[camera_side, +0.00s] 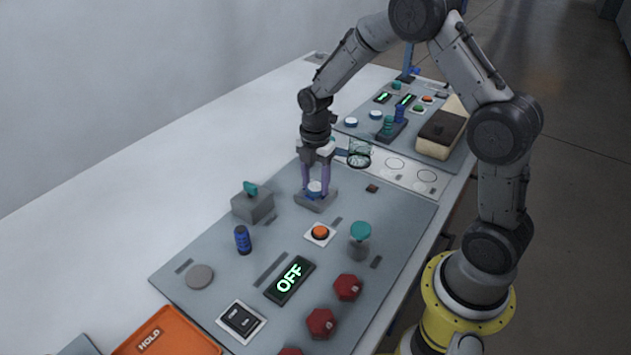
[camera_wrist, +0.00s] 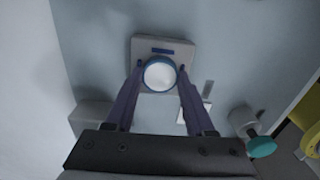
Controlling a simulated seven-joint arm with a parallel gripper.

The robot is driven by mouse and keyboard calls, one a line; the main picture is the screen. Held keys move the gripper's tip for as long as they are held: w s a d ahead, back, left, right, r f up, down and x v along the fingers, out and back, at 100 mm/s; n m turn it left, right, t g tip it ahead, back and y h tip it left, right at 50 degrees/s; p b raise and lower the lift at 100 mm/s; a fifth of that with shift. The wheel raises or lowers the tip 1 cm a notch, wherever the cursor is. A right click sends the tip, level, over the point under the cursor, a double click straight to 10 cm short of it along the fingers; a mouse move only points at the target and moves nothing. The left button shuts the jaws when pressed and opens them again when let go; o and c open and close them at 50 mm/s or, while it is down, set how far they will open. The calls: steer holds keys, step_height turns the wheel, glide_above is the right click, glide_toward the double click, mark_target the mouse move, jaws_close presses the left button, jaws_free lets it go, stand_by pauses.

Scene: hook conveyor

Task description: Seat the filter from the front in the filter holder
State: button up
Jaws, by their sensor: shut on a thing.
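My gripper (camera_side: 316,190) points down at the back of the near grey panel. Its two purple fingers are shut on the filter, a white disc with a blue rim; the filter shows between the fingertips in the wrist view (camera_wrist: 160,74) and in the side view (camera_side: 315,187). The filter holder is a grey block with a dark blue slot mark (camera_wrist: 163,41), also in the side view (camera_side: 316,203).
A wire basket (camera_side: 359,153) hangs behind. Similar white discs (camera_side: 350,122) lie on the far panel. An orange tray (camera_side: 165,334) is at the front.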

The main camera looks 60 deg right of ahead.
mark_target(315, 187)
steer(key=shift+f, duration=0.15)
steer(key=o, duration=1.3)
steer(key=shift+o, duration=0.5)
steer(key=shift+s+f, duration=0.1)
steer(key=shift+s, duration=0.1)
steer(key=shift+c, duration=0.8)
steer(key=o, duration=0.3)
steer(key=shift+o, duration=0.2)
steer(key=shift+w+r, duration=0.15)
steer(key=shift+r, duration=0.05)
steer(key=shift+r, duration=3.5)
